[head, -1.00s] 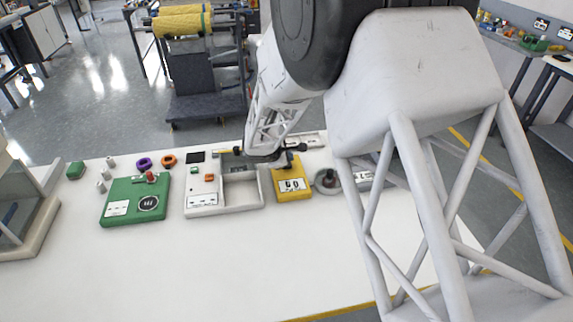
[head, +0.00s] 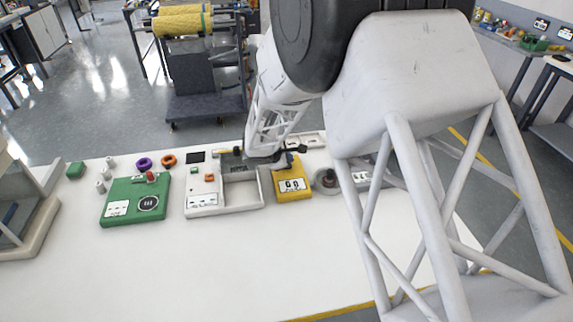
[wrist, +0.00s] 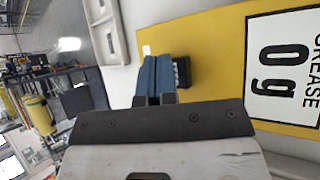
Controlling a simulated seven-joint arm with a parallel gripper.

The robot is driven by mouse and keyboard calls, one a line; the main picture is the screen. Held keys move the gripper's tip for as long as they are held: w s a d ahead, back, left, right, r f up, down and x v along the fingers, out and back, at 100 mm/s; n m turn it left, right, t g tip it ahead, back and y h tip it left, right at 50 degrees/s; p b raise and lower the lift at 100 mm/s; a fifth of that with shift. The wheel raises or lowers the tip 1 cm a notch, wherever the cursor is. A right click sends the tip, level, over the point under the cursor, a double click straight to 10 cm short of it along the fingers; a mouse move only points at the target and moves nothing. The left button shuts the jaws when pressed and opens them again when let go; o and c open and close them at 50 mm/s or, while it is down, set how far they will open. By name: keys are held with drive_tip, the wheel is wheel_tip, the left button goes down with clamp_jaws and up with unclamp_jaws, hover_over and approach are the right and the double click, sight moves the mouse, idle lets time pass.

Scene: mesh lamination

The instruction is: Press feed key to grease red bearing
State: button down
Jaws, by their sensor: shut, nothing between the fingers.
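The yellow grease unit (head: 289,196) stands on the white table right of the tray station, and its white label reads GREASE 0g in the wrist view (wrist: 286,62). A small black key (wrist: 183,72) sits on its yellow face. My gripper (wrist: 153,64) is shut and empty, its blue fingertips together over the yellow face, just left of the black key. Whether the tips touch the face, I cannot tell. In the head view, my arm partly covers the unit's far end. An orange-red ring (head: 168,160) lies near the table's far edge; I cannot tell if it is the red bearing.
A grey tray station (head: 235,190) stands left of the yellow unit. A green unit (head: 125,190) with a red knob is farther left, with a purple ring (head: 144,163) behind it. A round grey piece (head: 327,182) is to the right. The table's front is clear.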

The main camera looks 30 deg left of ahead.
drive_tip(key=shift+f, duration=0.4)
idle(0.8)
drive_tip(key=shift+r, duration=1)
drive_tip(key=shift+r, duration=0.1)
drive_tip(key=shift+r, duration=2.45)
